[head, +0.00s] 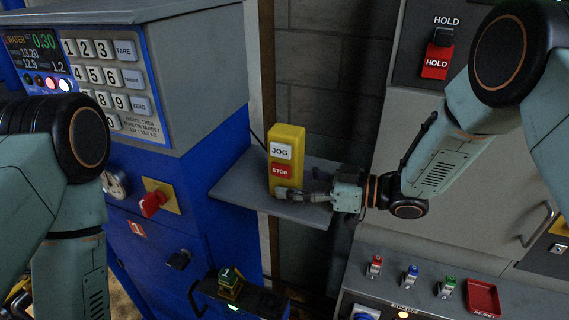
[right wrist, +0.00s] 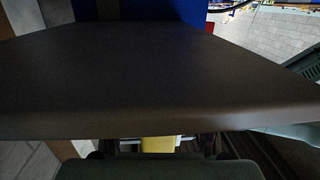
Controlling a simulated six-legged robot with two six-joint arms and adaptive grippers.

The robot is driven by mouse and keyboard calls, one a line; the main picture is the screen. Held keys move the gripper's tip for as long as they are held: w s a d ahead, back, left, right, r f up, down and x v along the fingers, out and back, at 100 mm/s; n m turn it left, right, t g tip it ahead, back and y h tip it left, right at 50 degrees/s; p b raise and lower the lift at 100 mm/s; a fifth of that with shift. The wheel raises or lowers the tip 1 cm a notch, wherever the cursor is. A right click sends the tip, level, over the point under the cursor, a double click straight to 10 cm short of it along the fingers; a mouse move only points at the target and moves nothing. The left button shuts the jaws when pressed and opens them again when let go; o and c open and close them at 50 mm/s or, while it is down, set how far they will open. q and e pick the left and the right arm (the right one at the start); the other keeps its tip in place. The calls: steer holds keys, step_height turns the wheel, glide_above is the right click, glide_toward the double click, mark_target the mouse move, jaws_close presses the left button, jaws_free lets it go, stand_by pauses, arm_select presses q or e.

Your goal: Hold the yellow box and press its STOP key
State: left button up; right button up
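The yellow box (head: 291,136) stands upright at the grey shelf (head: 238,190), with a white JOG key (head: 281,151) above a red STOP key (head: 281,171). My right gripper (head: 284,193) reaches in from the right, its fingers at the lower end of the box, below the STOP key. The fingers overlap the box's base, and I cannot tell whether they close on it. In the right wrist view, a small yellow patch (right wrist: 158,145) shows at the bottom below a dark surface; the fingertips are not clear. My left arm comes in at the left, its gripper out of view.
A blue machine (head: 215,160) with a number keypad (head: 104,75) and a red switch (head: 152,203) stands to the left. A console at the lower right has several small switches (head: 410,275) and a red tray (head: 483,298). A red HOLD switch (head: 436,65) is at upper right.

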steer(key=shift+c, duration=0.8)
arm_select(q)
steer(key=shift+w+a, duration=0.1)
steer(key=shift+w, duration=0.05)
steer(key=shift+c, duration=0.2)
arm_select(e)
steer(key=shift+w+a+f, duration=0.1)
steer(key=shift+w+a, duration=0.1)
steer(key=shift+c, duration=1.2)
arm_select(q)
steer(key=shift+f, duration=0.1)
steer(key=shift+c, duration=0.8)
steer(key=c, duration=0.6)
arm_select(e)
steer(key=shift+s+f, duration=0.1)
steer(key=shift+c, duration=0.2)
arm_select(q)
jaws_close()
arm_select(e)
steer(key=shift+o, duration=0.2)
steer(key=shift+c, duration=0.2)
